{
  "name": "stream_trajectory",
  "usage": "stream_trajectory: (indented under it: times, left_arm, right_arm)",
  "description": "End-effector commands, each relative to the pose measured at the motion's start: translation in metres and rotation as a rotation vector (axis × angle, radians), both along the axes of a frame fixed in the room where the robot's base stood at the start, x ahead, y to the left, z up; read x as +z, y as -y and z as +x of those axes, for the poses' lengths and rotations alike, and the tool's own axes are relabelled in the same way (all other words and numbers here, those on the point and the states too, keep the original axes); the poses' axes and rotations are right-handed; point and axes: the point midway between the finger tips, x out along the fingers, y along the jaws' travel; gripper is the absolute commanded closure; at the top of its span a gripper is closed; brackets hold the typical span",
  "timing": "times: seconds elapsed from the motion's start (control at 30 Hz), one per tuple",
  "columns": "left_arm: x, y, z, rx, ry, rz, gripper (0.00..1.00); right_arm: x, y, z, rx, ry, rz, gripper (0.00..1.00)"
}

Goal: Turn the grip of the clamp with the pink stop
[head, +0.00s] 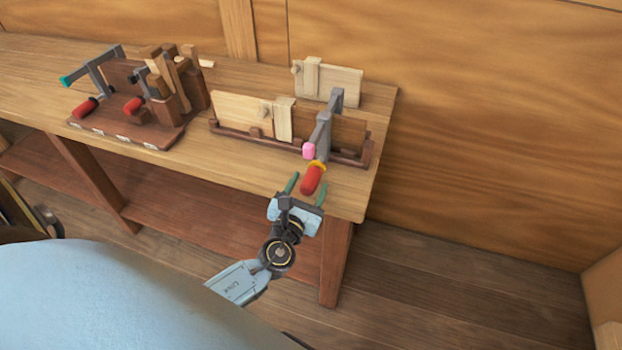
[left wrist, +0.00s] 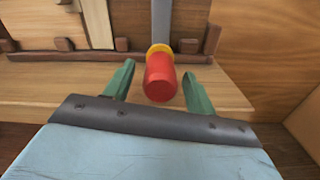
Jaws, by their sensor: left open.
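The clamp (head: 322,130) with the pink stop (head: 309,151) is on the wooden boards at the right end of the bench. Its red grip (head: 313,180) with a yellow collar (head: 317,165) points toward me past the rack. My left gripper (head: 306,188) is open, its green fingers on either side of the red grip. In the left wrist view the red grip (left wrist: 160,78) lies between the two fingertips (left wrist: 158,82), with gaps on both sides. The pink stop is out of sight there. My right gripper is not in view.
The bench (head: 240,75) has a front edge just below the clamp. A rack (head: 250,138) holds the boards. At the left, a dark tray (head: 120,128) carries wooden blocks and other clamps with red grips and a teal end. Bare floor lies right of the bench.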

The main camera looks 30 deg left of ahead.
Motion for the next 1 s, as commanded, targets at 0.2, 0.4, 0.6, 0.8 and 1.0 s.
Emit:
stream_trajectory:
  times: [0.2, 0.4, 0.6, 0.8, 1.0]
  left_arm:
    - [-0.001, -0.005, 0.02, 0.0, -0.001, -0.001, 0.44]
    - [-0.001, -0.005, 0.023, 0.0, -0.001, -0.002, 0.44]
    - [-0.001, -0.005, 0.023, 0.0, 0.0, -0.002, 0.54]
    - [-0.001, -0.005, 0.023, 0.0, -0.001, -0.001, 0.8]
    - [-0.001, -0.005, 0.023, -0.001, 0.0, -0.005, 0.89]
  right_arm:
    - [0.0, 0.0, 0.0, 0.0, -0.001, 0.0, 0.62]
    - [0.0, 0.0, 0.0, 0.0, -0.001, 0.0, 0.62]
    - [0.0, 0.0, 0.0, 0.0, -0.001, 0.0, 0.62]
    - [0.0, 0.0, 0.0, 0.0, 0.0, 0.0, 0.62]
    - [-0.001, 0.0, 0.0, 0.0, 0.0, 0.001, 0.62]
